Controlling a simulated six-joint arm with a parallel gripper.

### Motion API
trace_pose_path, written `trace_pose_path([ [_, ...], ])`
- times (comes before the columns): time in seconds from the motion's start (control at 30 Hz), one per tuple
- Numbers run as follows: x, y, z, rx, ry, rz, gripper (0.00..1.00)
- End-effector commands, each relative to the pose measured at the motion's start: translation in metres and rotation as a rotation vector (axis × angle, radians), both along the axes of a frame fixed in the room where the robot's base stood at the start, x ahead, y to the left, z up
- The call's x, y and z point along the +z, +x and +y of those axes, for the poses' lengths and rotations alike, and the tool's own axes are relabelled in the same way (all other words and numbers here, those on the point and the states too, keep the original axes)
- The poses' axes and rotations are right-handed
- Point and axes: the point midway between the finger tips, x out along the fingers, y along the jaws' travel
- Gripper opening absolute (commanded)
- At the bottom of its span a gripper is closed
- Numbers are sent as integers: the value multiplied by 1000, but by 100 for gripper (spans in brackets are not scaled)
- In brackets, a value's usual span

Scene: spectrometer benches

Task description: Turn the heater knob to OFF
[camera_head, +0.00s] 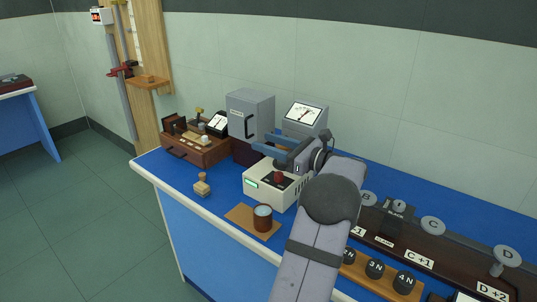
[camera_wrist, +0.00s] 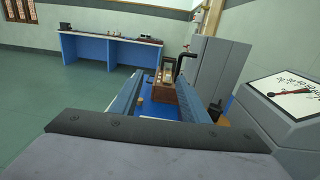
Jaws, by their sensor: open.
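The white heater box (camera_head: 261,192) stands on the blue bench, with a green-lit display on its front. A red knob (camera_head: 279,177) sits on its dark top plate; its pointer setting and any OFF mark are too small to read. My gripper (camera_head: 268,155) is above and behind the box, its blue fingers pointing left. In the wrist view my gripper (camera_wrist: 166,82) is open and empty, with blue fingers at either side. The knob does not show in the wrist view. The gripper is apart from the knob.
A grey cabinet (camera_head: 250,113) and a dial meter (camera_head: 303,115) stand behind the box. A brown wooden instrument (camera_head: 195,148) is to the left. A dark red cup (camera_head: 262,219) on a board and a small stamp (camera_head: 202,185) are in front. Labelled weights (camera_head: 375,268) are at right.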

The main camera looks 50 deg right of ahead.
Motion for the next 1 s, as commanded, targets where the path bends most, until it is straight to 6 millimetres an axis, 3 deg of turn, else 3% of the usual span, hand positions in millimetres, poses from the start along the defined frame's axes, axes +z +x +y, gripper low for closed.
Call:
trace_pose_path([
  [0.37, 6, 0, 0, 0, -1, 0, 42],
  [0.4, 6, 0, 0, 0, -1, 0, 32],
  [0.57, 1, -6, -1, -19, 3, -7, 30],
  [0.77, -23, -33, -2, -114, 12, -30, 30],
  [1.0, -64, -80, 9, -300, 12, -35, 30],
])
